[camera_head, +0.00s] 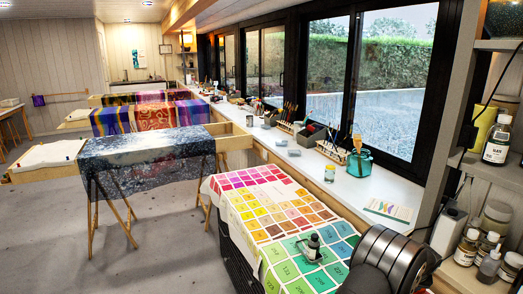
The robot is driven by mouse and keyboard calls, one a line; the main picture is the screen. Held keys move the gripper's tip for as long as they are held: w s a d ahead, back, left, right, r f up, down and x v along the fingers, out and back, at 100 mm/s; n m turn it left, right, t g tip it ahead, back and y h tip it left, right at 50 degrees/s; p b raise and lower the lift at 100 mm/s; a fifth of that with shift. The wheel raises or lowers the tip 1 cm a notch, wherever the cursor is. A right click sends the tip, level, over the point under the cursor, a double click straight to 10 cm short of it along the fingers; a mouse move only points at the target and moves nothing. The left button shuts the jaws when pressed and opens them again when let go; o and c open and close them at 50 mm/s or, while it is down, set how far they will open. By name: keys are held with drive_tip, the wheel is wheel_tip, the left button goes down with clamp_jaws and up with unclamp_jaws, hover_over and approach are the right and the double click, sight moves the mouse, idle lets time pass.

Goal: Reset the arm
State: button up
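No gripper of mine can be made out in the head view. A large rounded dark grey form with ridges fills part of the bottom right edge, and it may be a link of my arm. It hides part of the near right corner of the colour-chart table (262,221).
A white window counter (345,190) holds jars, brush racks (331,151) and a teal jar (359,162). Shelves with bottles (496,141) stand close at the right. Frames with dyed silk (140,160) stand left of centre. The grey floor (55,240) at left is clear.

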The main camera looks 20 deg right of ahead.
drive_tip(key=shift+x, duration=0.85)
drive_tip(key=shift+r, duration=1.6)
